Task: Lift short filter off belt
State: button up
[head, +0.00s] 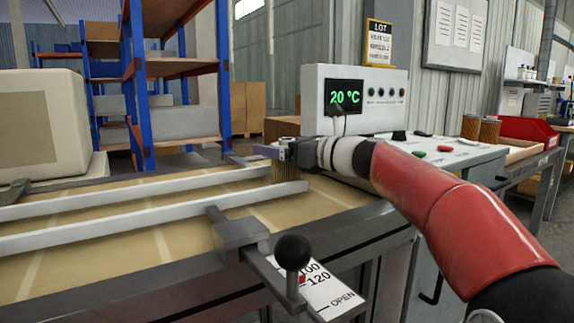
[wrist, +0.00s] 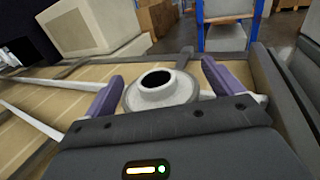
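The short filter (head: 285,182) stands upright on the belt (head: 170,218), near its right end and by the ends of the white guide rails. Its tan pleated side shows in the head view below my gripper (head: 268,151). In the wrist view the filter's pale round cap (wrist: 163,92), with a dark centre hole, lies between the two purple fingers of my gripper (wrist: 161,80). The fingers are spread on either side of the cap, and narrow gaps seem to show. The lower part of the filter is hidden in the wrist view.
White guide rails (head: 150,188) run along the belt. A lever with a black knob (head: 293,254) stands at the belt's front edge. Behind my arm is a control box (head: 357,98) reading 20 °C. Pleated cartridges (head: 489,131) and a red bin (head: 530,130) are at right.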

jog(key=c, duration=1)
jog(key=shift+c, duration=0.4)
jog(key=shift+r, duration=0.1)
